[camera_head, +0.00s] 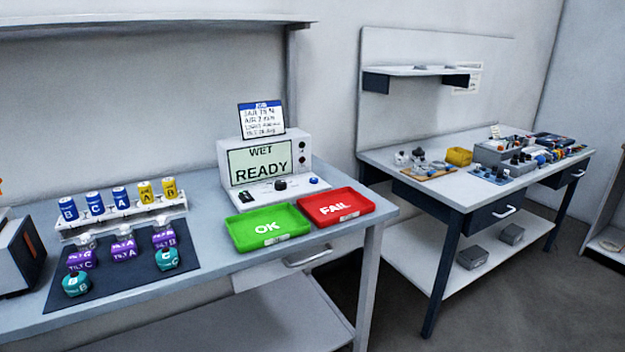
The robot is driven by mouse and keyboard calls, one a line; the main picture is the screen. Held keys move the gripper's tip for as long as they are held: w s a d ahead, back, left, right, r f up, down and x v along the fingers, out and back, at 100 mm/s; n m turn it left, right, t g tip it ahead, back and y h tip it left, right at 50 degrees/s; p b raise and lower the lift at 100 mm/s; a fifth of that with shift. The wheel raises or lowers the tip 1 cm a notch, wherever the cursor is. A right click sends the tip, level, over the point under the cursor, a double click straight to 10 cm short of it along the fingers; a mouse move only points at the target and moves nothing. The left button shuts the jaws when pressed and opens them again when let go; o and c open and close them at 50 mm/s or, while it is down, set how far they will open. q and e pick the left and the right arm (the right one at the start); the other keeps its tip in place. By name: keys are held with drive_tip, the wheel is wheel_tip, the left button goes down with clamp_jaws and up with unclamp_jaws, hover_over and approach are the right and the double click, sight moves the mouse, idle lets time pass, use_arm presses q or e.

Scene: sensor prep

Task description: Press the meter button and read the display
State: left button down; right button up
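The meter (225,160) is a light grey box at the back of the near bench. Its display (260,164) reads "WET READY" in dark letters on pale green. A blue button (314,181) sits at the right of its sloped front panel. A dark knob (280,185) is in the middle of that panel, and a small dark socket or switch (243,196) is at its left. A job card (261,119) with a blue header stands on top; its small lines are hard to read. Neither of my grippers shows in the head view.
A green OK tray (240,234) and a red FAIL tray (349,222) lie in front of the meter. Left are a white rack (75,234) of blue and yellow cans and a dark mat (143,272) with purple and teal parts. A second cluttered bench (384,161) stands right.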

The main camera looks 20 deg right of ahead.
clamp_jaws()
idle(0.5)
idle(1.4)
